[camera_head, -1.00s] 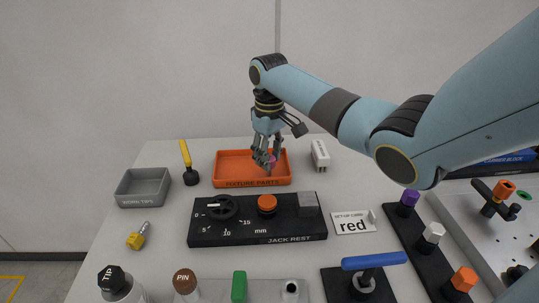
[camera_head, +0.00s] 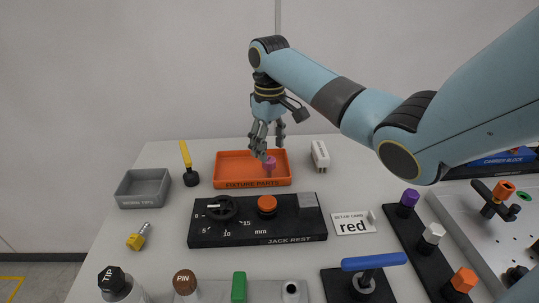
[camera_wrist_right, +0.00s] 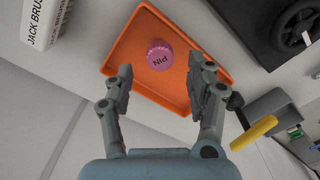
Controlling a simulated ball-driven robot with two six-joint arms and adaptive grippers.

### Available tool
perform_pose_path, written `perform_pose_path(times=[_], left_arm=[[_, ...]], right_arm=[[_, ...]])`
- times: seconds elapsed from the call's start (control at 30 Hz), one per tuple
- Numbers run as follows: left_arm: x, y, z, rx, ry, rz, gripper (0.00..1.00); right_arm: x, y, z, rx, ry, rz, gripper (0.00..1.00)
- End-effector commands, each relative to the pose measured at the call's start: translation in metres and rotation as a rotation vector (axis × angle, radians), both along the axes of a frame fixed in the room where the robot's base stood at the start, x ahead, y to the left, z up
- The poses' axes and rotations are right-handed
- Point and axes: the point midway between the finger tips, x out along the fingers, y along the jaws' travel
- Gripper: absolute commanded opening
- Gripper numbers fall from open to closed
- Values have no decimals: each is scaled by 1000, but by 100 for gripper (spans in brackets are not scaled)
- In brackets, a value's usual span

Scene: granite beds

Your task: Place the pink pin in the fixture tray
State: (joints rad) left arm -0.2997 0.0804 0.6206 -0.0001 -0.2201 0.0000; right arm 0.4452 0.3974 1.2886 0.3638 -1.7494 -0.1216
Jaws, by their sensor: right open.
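The pink pin (camera_head: 269,164) stands in the orange fixture tray (camera_head: 222,181), toward its right part. In the right wrist view the pin (camera_wrist_right: 160,55) shows its pink top marked PIN, inside the tray (camera_wrist_right: 122,55) and apart from the tray walls. My right gripper (camera_head: 267,150) is above the tray, open and empty; in the right wrist view its two fingers (camera_wrist_right: 160,85) are spread apart with the pin beyond them. My left gripper is not in view.
The black jack rest (camera_head: 285,228) lies in front of the tray. A grey work tips tray (camera_head: 125,202) and a yellow-handled brush (camera_head: 187,160) are to the left.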

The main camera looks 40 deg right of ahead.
Motion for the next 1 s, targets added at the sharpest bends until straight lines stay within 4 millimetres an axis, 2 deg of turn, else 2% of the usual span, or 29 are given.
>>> perform_pose_path(times=[0.03,0.2,0.4,0.57,1.0], left_arm=[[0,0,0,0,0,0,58],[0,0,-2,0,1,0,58],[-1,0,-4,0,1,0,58],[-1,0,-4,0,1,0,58],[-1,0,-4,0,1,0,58]], right_arm=[[1,-1,13,-3,-5,1,56],[1,-1,50,-2,-5,0,56],[0,-1,77,-1,-1,0,56],[0,0,84,-1,-1,-1,56],[0,0,84,-1,0,0,56]])
